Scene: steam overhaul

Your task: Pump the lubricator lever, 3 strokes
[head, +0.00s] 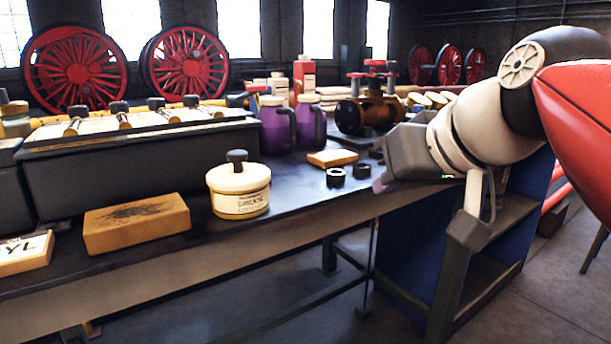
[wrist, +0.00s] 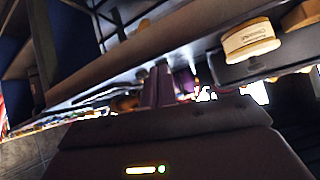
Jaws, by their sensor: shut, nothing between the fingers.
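I cannot clearly pick out the lubricator lever in either view. A brass and dark fitting with red handles (head: 372,108) stands toward the back of the bench; I cannot tell whether it is the lubricator. My gripper (head: 379,185) hangs over the right part of the bench in the head view, right of two small black nuts. In the wrist view its fingers (wrist: 158,86) are close together and hold nothing. The grey gripper body hides part of the bench behind it.
A cream grease tin (head: 239,191) and a tan block (head: 136,223) sit near the bench's front edge. Purple jugs (head: 277,124) stand behind. Bare bench top lies between the tin and the black nuts (head: 336,177).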

